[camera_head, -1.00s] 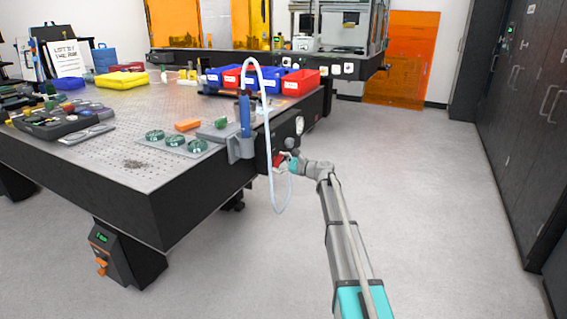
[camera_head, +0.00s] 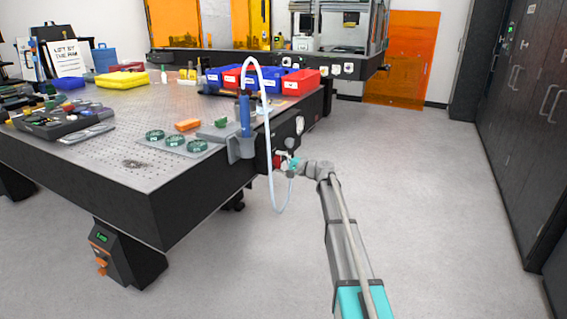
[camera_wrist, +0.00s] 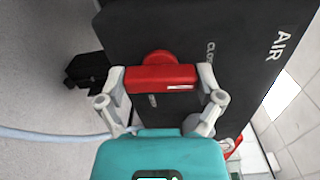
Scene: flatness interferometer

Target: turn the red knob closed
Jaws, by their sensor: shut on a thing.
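The red knob (camera_wrist: 160,78) is in the middle of the wrist view, a bar-shaped handle on a round red hub on a black panel (camera_wrist: 222,35) lettered "AIR". Part of a "CLO..." label shows beside it, the rest hidden by a finger. My gripper (camera_wrist: 161,88) is shut on the red knob, one finger at each end of the bar. In the head view the red knob (camera_head: 278,160) is a small red patch at the table's side, partly hidden by my gripper (camera_head: 287,161).
A pale hose (camera_head: 270,150) loops down close beside my gripper, and it crosses the left of the wrist view. A blue cylinder (camera_head: 245,116) stands in a grey holder at the table edge (camera_head: 200,190). The floor to the right is clear.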

